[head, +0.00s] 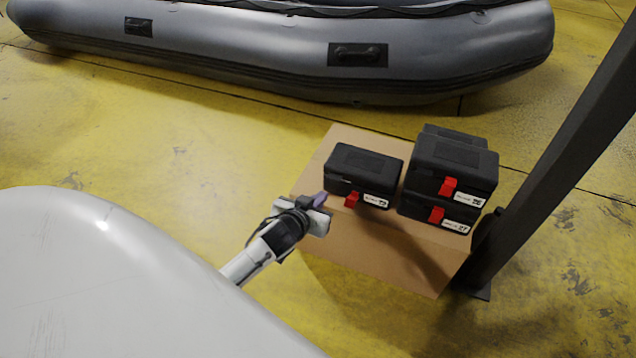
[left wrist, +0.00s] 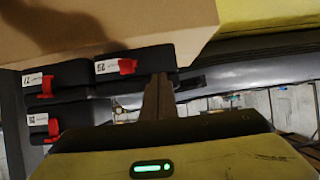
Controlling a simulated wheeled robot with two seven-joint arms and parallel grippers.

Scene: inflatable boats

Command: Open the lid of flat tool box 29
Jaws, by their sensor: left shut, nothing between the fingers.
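A black flat tool box (head: 364,172) stands alone at the left on the cardboard surface, its lid down. It has a red latch (head: 351,200) and a white label on its front; the number is small but looks like 29. In the left wrist view the same box (left wrist: 150,58) shows with its red latch (left wrist: 127,66), beside the fingers. My left gripper (head: 322,200) is shut and empty, just left of the box's front left corner. Its fingers (left wrist: 159,92) are together; I cannot tell whether they touch the box. My right gripper is not in view.
Stacked black tool boxes (head: 456,165) with red latches stand close to the right on the cardboard box (head: 400,250). A dark post (head: 545,170) rises at the right. A grey inflatable boat (head: 250,45) lies behind. The yellow floor left of the cardboard is clear.

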